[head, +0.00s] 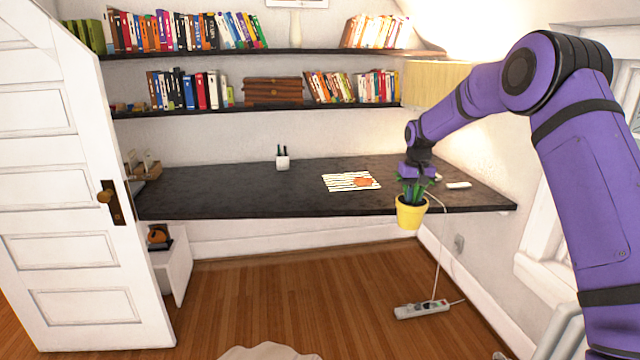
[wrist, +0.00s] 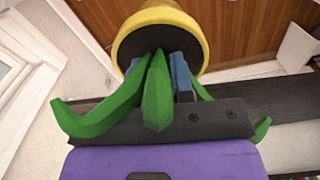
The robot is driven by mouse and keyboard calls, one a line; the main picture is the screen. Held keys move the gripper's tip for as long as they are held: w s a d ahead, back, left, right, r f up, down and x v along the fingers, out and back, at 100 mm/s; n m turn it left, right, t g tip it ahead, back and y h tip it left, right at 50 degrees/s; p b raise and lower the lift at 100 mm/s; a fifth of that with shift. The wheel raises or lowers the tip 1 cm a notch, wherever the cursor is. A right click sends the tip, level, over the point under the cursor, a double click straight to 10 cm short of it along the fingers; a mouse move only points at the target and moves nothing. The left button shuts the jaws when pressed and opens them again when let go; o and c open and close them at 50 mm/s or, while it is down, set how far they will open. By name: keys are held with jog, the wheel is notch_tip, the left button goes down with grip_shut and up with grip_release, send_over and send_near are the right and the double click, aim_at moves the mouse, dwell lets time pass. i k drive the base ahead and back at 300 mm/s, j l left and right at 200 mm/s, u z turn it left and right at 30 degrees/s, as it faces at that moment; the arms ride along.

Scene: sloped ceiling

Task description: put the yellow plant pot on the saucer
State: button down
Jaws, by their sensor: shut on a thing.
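The yellow plant pot (head: 411,216) hangs upright from my gripper (head: 414,184), with green leaves around the fingers. In the head view it overlaps the desk's front edge; its height above the desk is hard to tell. In the wrist view the yellow pot (wrist: 162,22) is at the top, and my gripper (wrist: 172,72) is shut among the green leaves, which partly hide its fingers. A small orange round thing (head: 366,182) lies on a striped sheet (head: 338,183) on the desk, left of and behind the pot. It may be the saucer; I cannot tell for sure.
The dark desk (head: 230,192) is mostly bare. A white pen cup (head: 282,163) stands at its back. A white cable runs down to a power strip (head: 422,309) on the floor. Shelves with books and a lampshade (head: 432,84) are above. An open white door (head: 75,200) is at left.

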aim_at(363, 183)
jog(key=i, duration=0.55)
jog(key=i+l+u, duration=0.1)
jog(key=i, duration=0.5)
jog(key=i+l, duration=0.1)
jog(key=i, duration=0.45)
jog(key=i+l+u, duration=0.1)
jog(key=i, duration=0.5)
jog(key=i+l, duration=0.15)
jog(key=i, duration=0.4)
